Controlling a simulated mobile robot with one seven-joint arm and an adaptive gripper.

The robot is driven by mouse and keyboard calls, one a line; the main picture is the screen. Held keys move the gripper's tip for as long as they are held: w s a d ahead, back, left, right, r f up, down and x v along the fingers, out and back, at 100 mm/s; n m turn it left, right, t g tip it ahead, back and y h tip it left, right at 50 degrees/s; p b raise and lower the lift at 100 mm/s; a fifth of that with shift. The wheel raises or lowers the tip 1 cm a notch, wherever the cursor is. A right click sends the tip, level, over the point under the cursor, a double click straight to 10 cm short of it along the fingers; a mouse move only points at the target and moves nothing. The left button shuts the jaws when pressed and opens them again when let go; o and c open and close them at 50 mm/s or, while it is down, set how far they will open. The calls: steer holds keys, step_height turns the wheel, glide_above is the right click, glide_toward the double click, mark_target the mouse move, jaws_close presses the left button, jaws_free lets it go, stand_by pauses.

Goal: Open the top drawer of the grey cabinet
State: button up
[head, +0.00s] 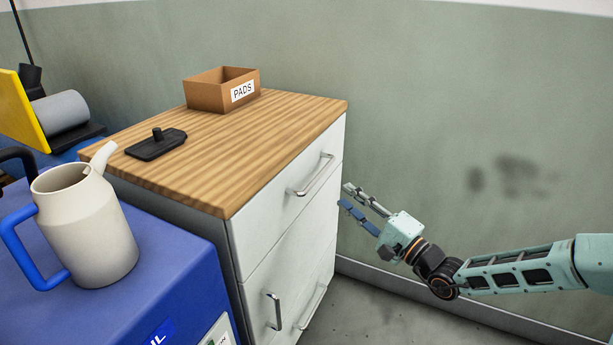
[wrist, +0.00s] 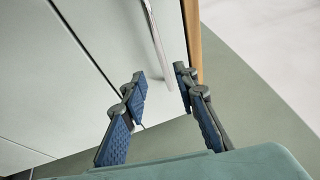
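The grey cabinet (head: 285,240) has pale fronts and a wooden top. Its top drawer (head: 262,218) looks shut, its front flush with the cabinet. A silver bar handle (head: 312,175) crosses the drawer front. My gripper (head: 345,195) is in front of the drawer, just right of the handle, with its fingers pointing toward the cabinet. In the wrist view the two blue-padded fingers (wrist: 160,78) are spread apart and empty. The handle (wrist: 154,40) runs down toward the gap between the fingertips. It appears apart from them; the exact depth is hard to tell.
Lower fronts carry a handle (head: 274,311) and another bar (head: 312,308). On the cabinet's wooden top (head: 240,150) are a PADS box (head: 222,90) and a black plate with a knob (head: 157,145). A cream jug (head: 85,228) stands on a blue unit at left. A green wall (head: 450,130) lies behind.

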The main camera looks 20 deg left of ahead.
mark_target(320, 174)
steer(key=b+x, duration=0.2)
steer(key=x, duration=0.9)
steer(key=shift+w+r+b, duration=0.15)
steer(key=shift+w+b, duration=0.15)
steer(key=shift+b, duration=0.05)
jaws_close()
